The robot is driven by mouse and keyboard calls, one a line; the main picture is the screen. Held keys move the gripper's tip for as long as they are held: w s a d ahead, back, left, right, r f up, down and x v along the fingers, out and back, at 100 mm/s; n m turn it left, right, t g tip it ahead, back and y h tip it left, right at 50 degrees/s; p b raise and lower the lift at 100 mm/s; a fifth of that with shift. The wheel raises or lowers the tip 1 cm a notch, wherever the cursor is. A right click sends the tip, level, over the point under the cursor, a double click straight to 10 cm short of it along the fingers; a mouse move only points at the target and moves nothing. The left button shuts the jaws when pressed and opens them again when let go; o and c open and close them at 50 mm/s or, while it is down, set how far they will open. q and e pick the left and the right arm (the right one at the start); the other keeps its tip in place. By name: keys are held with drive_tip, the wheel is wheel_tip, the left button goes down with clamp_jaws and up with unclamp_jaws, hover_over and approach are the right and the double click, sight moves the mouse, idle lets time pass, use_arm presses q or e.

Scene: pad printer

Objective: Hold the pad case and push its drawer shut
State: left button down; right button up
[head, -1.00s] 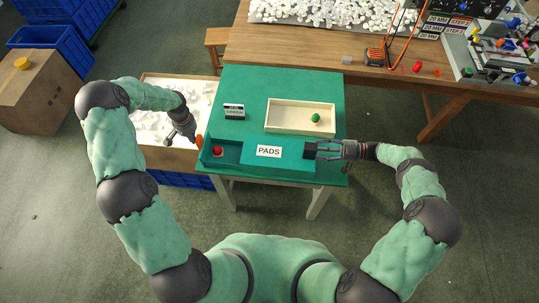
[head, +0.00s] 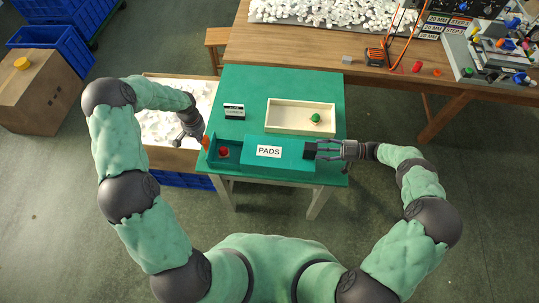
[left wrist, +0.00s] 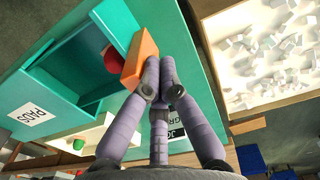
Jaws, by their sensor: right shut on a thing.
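The teal pad case (head: 293,164) with a white PADS label lies near the front edge of the teal table. Its drawer (head: 235,161) sticks out to the left, partly open, with a red pad (head: 223,152) inside. An orange piece (head: 206,143) is on the drawer's outer end; it also shows in the left wrist view (left wrist: 139,62). My left gripper (left wrist: 161,60) is shut, its fingertips together against or very near the orange piece. Exact contact is hard to tell. My right gripper (head: 315,150) is shut on the dark block at the case's right end.
A cream tray (head: 301,131) with a green knobbed thing stands behind the case. A small labelled block (head: 234,111) stands behind the drawer. A box of white pieces (head: 165,158) is left of the table. A wooden workbench (head: 300,50) stands behind.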

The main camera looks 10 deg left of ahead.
use_arm(q)
drive_tip(key=d, duration=1.1)
drive_tip(key=shift+d, duration=0.4)
use_arm(e)
drive_tip(key=shift+s+a+f, duration=0.15)
drive_tip(key=shift+s+f, duration=0.1)
drive_tip(key=shift+f, duration=0.15)
idle(2.5)
use_arm(q)
wheel_tip(320, 180, up, 7)
idle(0.9)
idle(0.5)
use_arm(e)
drive_tip(key=o, duration=1.6)
drive_tip(key=shift+w+r, duration=0.1)
drive_tip(key=shift+w, duration=0.05)
drive_tip(key=shift+w+r, duration=0.1)
drive_tip(key=shift+r, duration=0.05)
drive_tip(key=shift+d, duration=0.2)
